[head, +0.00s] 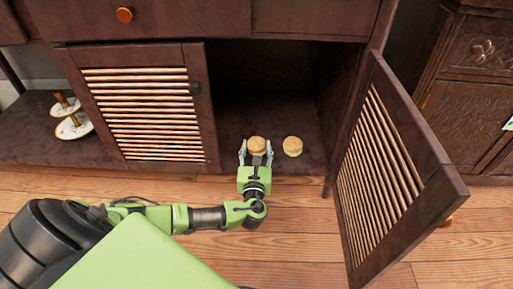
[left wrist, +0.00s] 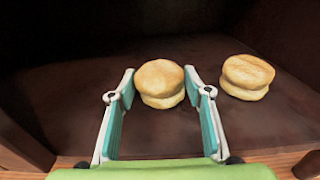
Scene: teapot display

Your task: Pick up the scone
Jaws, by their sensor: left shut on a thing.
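A round golden scone (head: 257,143) is at the front of the open cabinet compartment, between the fingers of my left gripper (head: 256,152). The left wrist view shows this scone (left wrist: 160,84) at the fingertips, one finger on each side. My left gripper (left wrist: 160,90) is shut on it. The scone is upright and looks to be on or very near the cabinet floor; I cannot tell which. A second, similar scone (head: 292,146) stands just to the right, apart from the gripper, and also shows in the left wrist view (left wrist: 247,77). My right gripper is not in view.
The dark wooden cabinet has a slatted left door (head: 146,112) and a slatted right door (head: 385,170) swung open toward me. Its compartment floor (head: 232,122) is otherwise clear. Plates with cup-like pieces (head: 70,127) stand on the shelf at far left. Wooden floorboards (head: 300,248) lie in front.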

